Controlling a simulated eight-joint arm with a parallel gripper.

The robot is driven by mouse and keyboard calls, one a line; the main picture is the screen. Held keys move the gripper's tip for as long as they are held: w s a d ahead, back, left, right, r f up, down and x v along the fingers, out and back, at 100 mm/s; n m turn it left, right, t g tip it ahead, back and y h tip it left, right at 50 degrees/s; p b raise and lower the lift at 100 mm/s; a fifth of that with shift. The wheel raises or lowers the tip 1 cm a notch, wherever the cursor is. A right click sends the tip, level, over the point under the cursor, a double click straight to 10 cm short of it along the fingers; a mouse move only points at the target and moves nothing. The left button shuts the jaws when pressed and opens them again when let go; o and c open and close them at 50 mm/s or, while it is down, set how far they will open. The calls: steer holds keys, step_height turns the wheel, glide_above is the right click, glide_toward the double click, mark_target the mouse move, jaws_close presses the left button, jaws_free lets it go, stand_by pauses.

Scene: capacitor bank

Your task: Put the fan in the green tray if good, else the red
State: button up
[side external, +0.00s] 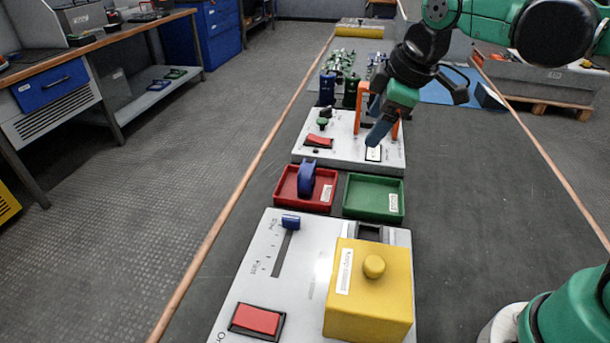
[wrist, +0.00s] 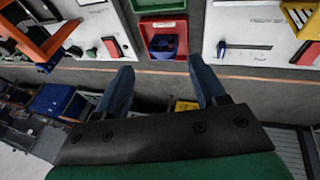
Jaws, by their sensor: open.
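A blue rounded part (side external: 307,178), which may be the fan, sits inside the red tray (side external: 327,204). In the wrist view the blue part (wrist: 163,45) also shows in the red tray (wrist: 180,22), ahead of my fingers. The green tray (side external: 360,207) stands right beside the red one and looks empty. My gripper (side external: 378,128) is open, with nothing between its blue fingers, which also show apart in the wrist view (wrist: 163,78). It hangs over the panel behind the trays, up and right of the blue part and apart from it.
A white panel with a slider, a red switch (side external: 256,320) and a yellow box (side external: 370,292) lies in front of the trays. Behind them is another panel (side external: 345,157) with an orange frame (side external: 362,95). Blue and green cylinders stand farther back. The dark table at right is clear.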

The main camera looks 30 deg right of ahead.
steer(key=s+d+f+m+t, duration=0.1)
steer(key=s+f+m, duration=0.3)
steer(key=m, duration=0.5)
steer(key=shift+s+d+f+t, duration=0.2)
steer(key=shift+s+t, duration=0.5)
steer(key=shift+s, duration=0.55)
